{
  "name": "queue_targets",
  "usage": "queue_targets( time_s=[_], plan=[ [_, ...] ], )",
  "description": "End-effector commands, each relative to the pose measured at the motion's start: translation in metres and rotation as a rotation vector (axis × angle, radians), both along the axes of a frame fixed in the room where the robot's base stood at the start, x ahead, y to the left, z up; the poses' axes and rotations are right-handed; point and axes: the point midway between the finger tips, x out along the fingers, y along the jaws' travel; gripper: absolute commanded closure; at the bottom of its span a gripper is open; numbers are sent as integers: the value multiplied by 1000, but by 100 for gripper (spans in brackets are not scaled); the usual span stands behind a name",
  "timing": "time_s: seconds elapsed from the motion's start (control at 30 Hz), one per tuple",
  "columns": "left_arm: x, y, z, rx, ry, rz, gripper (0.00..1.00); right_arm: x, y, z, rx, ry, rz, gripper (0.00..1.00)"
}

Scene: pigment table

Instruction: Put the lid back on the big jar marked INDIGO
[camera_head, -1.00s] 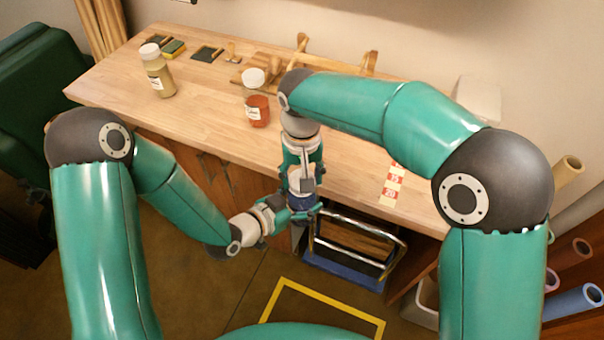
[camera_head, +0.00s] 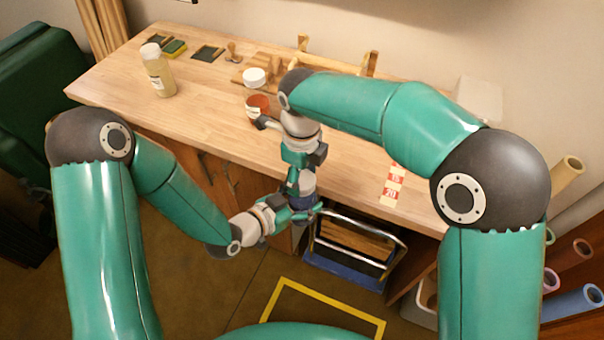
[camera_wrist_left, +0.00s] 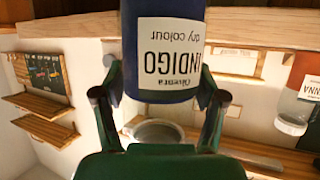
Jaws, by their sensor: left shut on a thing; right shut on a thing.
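The big blue INDIGO jar (camera_head: 303,202) is off the table, in front of its front edge. In the left wrist view the jar (camera_wrist_left: 170,50) fills the upper middle, its white label upside down in the picture. My left gripper (camera_head: 291,214) is shut around the jar, one finger on each side; its fingers also show in the left wrist view (camera_wrist_left: 160,95). My right gripper (camera_head: 301,184) points down right above the jar and is shut. The lid cannot be made out; the right gripper and wrist cover the jar's top.
A white-lidded jar with red pigment (camera_head: 258,106) stands on the table (camera_head: 205,100) close behind my right wrist. A yellowish jar (camera_head: 160,82) stands further left. Small pads, a stamp and a wooden rack are at the back. A metal-railed step (camera_head: 350,250) stands below the front edge.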

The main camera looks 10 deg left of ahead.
Motion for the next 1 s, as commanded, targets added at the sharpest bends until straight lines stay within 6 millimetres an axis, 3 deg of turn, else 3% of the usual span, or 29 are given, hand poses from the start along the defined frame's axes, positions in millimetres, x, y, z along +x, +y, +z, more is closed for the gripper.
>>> queue_targets(
  time_s=[0.2,0.47,0.5,0.63,1.0],
  plan=[
    [-2,-1,0,2,0,-7,100,2,0,1,6,-8,-205,60],
    [-2,-2,0,2,1,-8,100,3,0,2,6,-10,-210,60],
    [-2,-2,0,2,1,-8,100,3,0,2,6,-10,-210,37],
    [-2,-1,0,1,0,-6,100,3,0,1,6,-9,-209,17],
    [0,-1,1,0,-2,-3,100,2,0,5,3,-5,-208,17]
  ],
)
